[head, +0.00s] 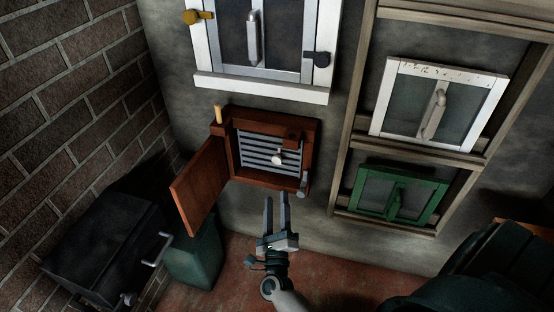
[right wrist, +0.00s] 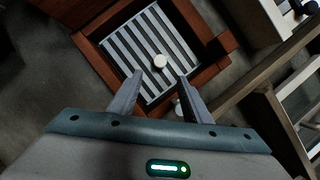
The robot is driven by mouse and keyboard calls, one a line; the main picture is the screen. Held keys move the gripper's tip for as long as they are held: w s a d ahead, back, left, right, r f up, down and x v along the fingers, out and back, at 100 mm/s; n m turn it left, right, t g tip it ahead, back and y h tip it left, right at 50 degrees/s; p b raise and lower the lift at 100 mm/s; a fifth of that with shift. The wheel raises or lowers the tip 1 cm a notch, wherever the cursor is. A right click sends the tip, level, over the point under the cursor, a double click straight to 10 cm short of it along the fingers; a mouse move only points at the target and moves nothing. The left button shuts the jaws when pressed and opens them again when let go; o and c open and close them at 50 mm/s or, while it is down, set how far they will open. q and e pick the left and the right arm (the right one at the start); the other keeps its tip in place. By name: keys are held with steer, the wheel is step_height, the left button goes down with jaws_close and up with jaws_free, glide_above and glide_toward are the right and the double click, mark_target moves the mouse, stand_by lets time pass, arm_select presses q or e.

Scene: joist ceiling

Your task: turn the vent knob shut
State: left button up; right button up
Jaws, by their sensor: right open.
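The vent (head: 262,151) is a slatted grey grille in a reddish-brown wooden frame on the wall. Its wooden door (head: 201,187) is swung open to the left. A round, pale vent knob (head: 277,158) sticks out from the slats. In the right wrist view the knob (right wrist: 160,62) lies beyond the fingertips, between their lines. My right gripper (head: 276,196) is open and empty, below and in front of the vent, apart from the knob. It also shows in the right wrist view (right wrist: 160,80). My left gripper is not in view.
A white-framed window (head: 262,88) is above the vent. White (head: 437,100) and green (head: 398,196) framed panels are at right. A dark box (head: 105,235) and a green bin (head: 193,255) stand at lower left. The vent's frame and open door border the knob.

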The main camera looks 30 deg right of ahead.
mark_target(276, 162)
steer(key=p+x, duration=0.1)
steer(key=x, duration=1.3)
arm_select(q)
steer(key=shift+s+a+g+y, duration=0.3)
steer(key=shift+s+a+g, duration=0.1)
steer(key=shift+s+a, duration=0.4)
arm_select(e)
steer(key=shift+x, duration=0.85)
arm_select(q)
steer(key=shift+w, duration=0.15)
arm_select(e)
steer(key=shift+f, duration=0.1)
